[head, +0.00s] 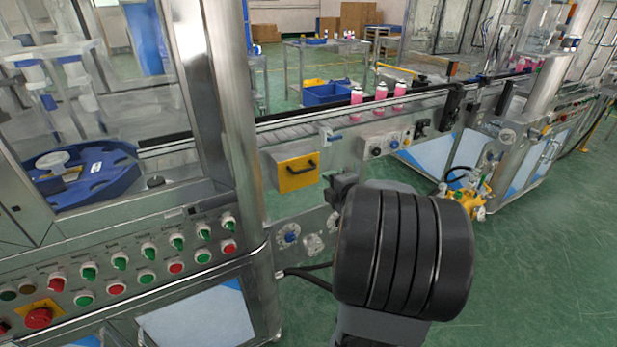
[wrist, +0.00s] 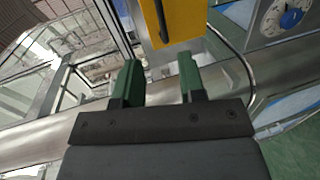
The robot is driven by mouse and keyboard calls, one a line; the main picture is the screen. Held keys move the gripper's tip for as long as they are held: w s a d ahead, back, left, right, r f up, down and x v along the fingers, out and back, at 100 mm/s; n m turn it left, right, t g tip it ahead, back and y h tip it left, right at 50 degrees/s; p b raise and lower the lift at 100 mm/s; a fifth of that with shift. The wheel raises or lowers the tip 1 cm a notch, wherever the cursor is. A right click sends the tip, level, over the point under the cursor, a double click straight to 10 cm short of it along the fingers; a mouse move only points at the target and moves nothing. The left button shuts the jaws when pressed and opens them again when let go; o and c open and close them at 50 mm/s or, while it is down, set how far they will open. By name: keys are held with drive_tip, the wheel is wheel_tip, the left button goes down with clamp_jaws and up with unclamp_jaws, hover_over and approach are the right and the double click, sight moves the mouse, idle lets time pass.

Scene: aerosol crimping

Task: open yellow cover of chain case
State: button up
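The yellow cover (head: 298,173) with a black bar handle sits on the front of the conveyor's chain case, left of centre in the head view. It looks closed, flat against the case. In the wrist view the yellow cover (wrist: 190,18) is at the top centre, with its black handle (wrist: 160,20) near its left edge. My gripper (wrist: 160,80) is open and empty, its two green fingers apart and pointing toward the cover. The fingertips appear short of the handle. In the head view my dark arm link hides the fingers.
Several pink cans (head: 381,92) stand on the conveyor (head: 300,130) behind the cover. A panel of knobs and buttons (head: 145,257) is at the left. A round dial (wrist: 290,17) is right of the cover.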

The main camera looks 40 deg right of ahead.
sight(309, 170)
drive_tip(key=b+x, duration=0.1)
drive_tip(key=x, duration=1.2)
drive_tip(key=shift+w+f, duration=0.1)
drive_tip(key=shift+w, duration=0.15)
clamp_jaws()
